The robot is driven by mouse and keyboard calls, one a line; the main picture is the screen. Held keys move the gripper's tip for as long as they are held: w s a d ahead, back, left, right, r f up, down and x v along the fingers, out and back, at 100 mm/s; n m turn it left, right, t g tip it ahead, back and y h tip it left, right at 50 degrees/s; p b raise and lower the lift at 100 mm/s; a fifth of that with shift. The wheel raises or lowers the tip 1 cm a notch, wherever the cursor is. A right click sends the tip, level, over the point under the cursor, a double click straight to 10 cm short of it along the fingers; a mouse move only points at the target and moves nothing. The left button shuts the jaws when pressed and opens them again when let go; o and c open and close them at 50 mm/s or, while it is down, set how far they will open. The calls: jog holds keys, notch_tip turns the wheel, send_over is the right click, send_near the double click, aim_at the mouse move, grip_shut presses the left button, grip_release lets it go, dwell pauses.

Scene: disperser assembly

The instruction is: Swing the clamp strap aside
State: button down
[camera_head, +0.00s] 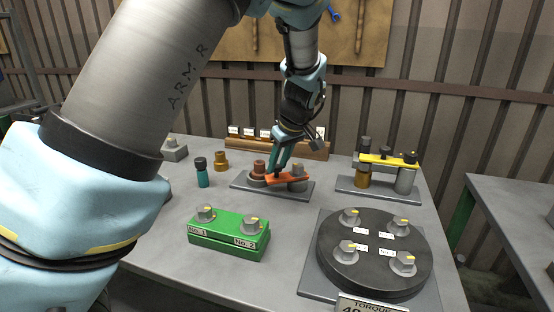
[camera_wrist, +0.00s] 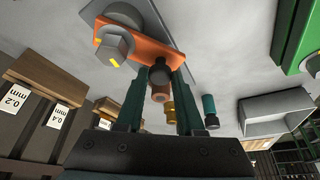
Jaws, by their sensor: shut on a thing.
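The orange clamp strap (camera_head: 287,179) sits on a grey base plate (camera_head: 240,185) near the middle of the table. Its right end is at a grey post (camera_head: 298,171); a brown cylinder (camera_head: 259,167) stands at the left of the plate. In the wrist view the strap (camera_wrist: 152,50) carries a grey hex bolt head (camera_wrist: 113,46) with a yellow mark at one end. A dark knob (camera_wrist: 160,69) is at the other end, between the fingers. My gripper (camera_head: 273,174) is shut on that end of the strap; the fingers (camera_wrist: 162,75) partly hide the contact.
A yellow strap (camera_head: 385,160) bridges another fixture at the right. A green block (camera_head: 228,236) with knobs and a black round plate (camera_head: 372,252) stand in front. A teal bottle (camera_head: 203,173) and brass piece (camera_head: 221,160) are at the left. A wooden rack (camera_head: 305,147) stands behind.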

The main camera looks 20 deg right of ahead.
jog(key=s+n+p, duration=0.1)
jog(key=n+y, duration=0.1)
jog(key=n, duration=0.1)
jog(key=shift+s+d+r+p, duration=0.1)
jog(key=shift+s+p, duration=0.3)
jog(key=shift+s+d+n+g+y+p, duration=0.15)
jog(key=shift+s+n+g+y+p, duration=0.15)
jog(key=shift+n, duration=0.4)
jog(key=shift+s+d+n+g+y+p, duration=0.1)
jog(key=shift+s+n+g+y+p, duration=0.2)
jog(key=shift+n, duration=0.4)
jog(key=c, duration=0.5)
grip_release()
jog(key=shift+c, duration=0.2)
jog(key=b+v, duration=0.1)
jog(key=v, duration=0.9)
jog(key=shift+s+r+b, duration=0.2)
jog(key=shift+r+b, duration=0.1)
jog(key=shift+b, duration=0.1)
